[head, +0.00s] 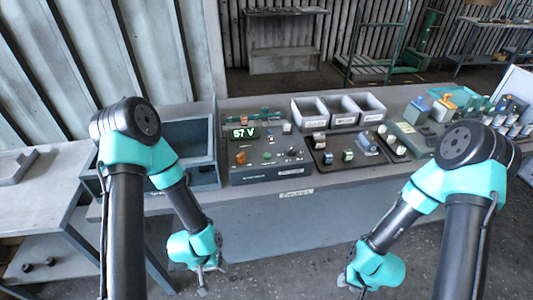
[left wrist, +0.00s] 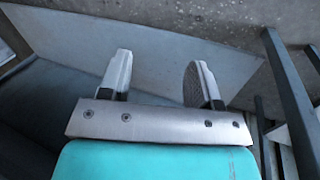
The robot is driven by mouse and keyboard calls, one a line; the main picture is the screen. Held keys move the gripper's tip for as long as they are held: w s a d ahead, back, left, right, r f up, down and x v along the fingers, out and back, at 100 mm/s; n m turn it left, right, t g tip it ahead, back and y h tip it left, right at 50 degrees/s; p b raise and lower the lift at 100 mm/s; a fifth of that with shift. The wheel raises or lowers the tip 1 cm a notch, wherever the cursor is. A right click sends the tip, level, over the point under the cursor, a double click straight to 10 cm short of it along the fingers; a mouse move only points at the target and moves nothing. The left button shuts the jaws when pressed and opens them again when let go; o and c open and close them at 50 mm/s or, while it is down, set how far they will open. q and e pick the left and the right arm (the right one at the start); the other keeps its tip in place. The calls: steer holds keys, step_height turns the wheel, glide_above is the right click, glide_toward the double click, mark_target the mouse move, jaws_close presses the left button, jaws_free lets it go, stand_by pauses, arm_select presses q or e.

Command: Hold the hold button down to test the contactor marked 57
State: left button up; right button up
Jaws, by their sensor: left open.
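A dark test panel (head: 258,174) stands on the bench, left of centre in the head view. My left gripper (head: 208,281) hangs low before the bench, open and empty in the left wrist view (left wrist: 160,80). My right gripper (head: 358,288) hangs low too, its fingers unclear.
Three grey bins (head: 340,119) stand behind the tray. A blue-grey open box (head: 188,134) stands left of the panel. More equipment (head: 420,112) crowds the bench to the right. The bench front (head: 290,225) is between my grippers and the panel; the floor before it is clear.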

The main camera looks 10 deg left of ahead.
stand_by(0.4)
arm_select(q)
jaws_close()
stand_by(0.4)
stand_by(1.1)
